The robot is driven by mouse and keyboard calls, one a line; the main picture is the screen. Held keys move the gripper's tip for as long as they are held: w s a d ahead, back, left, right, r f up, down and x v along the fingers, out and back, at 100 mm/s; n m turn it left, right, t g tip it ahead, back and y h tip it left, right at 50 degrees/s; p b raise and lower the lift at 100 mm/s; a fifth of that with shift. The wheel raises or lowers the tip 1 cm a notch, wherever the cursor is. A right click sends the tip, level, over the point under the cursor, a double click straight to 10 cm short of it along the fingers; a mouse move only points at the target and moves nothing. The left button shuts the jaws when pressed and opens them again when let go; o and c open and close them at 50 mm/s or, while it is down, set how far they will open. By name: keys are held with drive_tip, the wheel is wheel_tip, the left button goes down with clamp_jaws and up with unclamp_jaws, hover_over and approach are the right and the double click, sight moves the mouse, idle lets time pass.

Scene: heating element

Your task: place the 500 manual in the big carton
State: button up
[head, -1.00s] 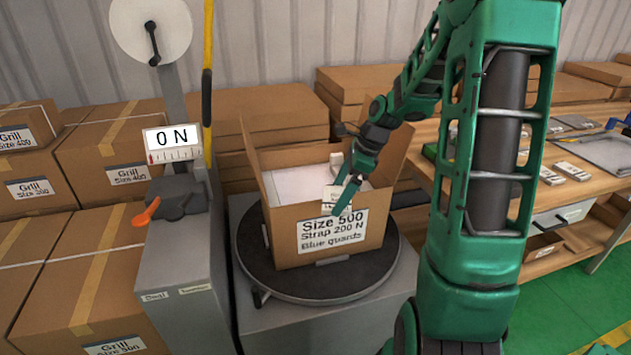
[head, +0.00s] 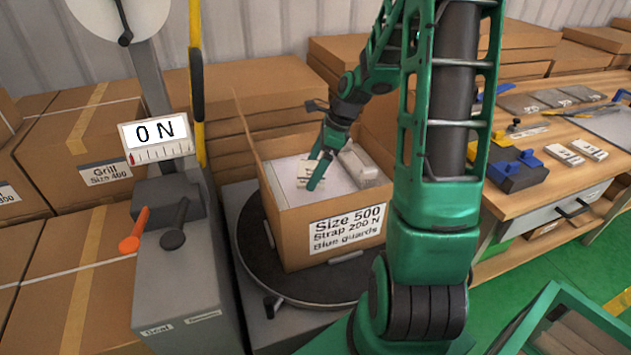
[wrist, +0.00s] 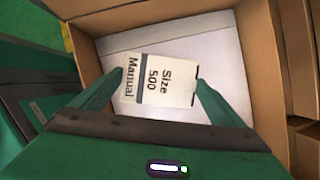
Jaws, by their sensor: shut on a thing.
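The big carton (head: 290,217) stands open on a round dark turntable, its front label reading "Size 500, Strap 200 N, Blue guards". It also shows in the wrist view (wrist: 262,60). My gripper (head: 316,172) is over the carton's opening, pointing down into it. It is shut on the 500 manual (wrist: 160,80), a small white booklet marked "Size 500 Manual", which also shows in the head view (head: 307,172). A white sheet or panel (wrist: 210,50) lies inside the carton below the manual. Whether the manual touches it I cannot tell.
A pale block-like item (head: 360,165) is in the carton's right side. A gauge reading 0 N (head: 155,135) and an orange lever (head: 134,230) stand left.

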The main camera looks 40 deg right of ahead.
sight(318, 192)
drive_tip(key=f, duration=0.1)
drive_tip(key=d+f, duration=0.1)
drive_tip(key=f, duration=0.1)
drive_tip(key=shift+s, duration=0.15)
drive_tip(key=shift+f, duration=1.75)
drive_tip(key=shift+f, duration=0.1)
drive_tip(key=o, duration=0.9)
